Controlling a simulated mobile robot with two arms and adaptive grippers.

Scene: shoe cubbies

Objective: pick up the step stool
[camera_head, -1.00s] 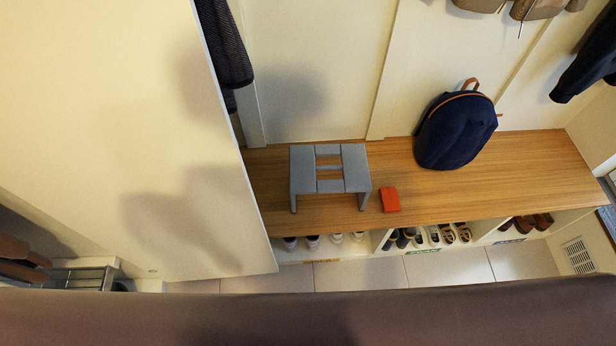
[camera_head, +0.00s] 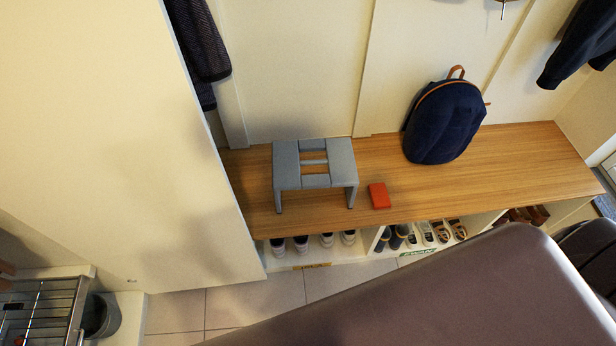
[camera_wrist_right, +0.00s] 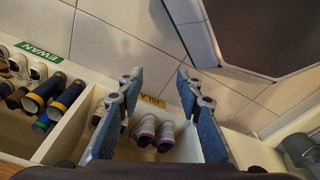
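The step stool (camera_head: 342,166) is grey with a slatted top. It stands upright on the left part of the wooden bench (camera_head: 520,165) in the head view, its front legs near the bench's front edge. My right gripper (camera_wrist_right: 158,80) shows in the right wrist view, its two fingers with blue pads spread apart and nothing between them. It is over the shoe cubbies and floor; the stool is not in that view. Neither gripper shows in the head view, and my left gripper is not seen at all.
A red box (camera_head: 379,196) lies just right of the stool. A navy backpack (camera_head: 445,122) leans on the wall farther right. Shoes (camera_wrist_right: 153,132) fill cubbies under the bench. A tall pale panel (camera_head: 110,130) stands left of the bench. A wire rack (camera_head: 38,310) is at lower left.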

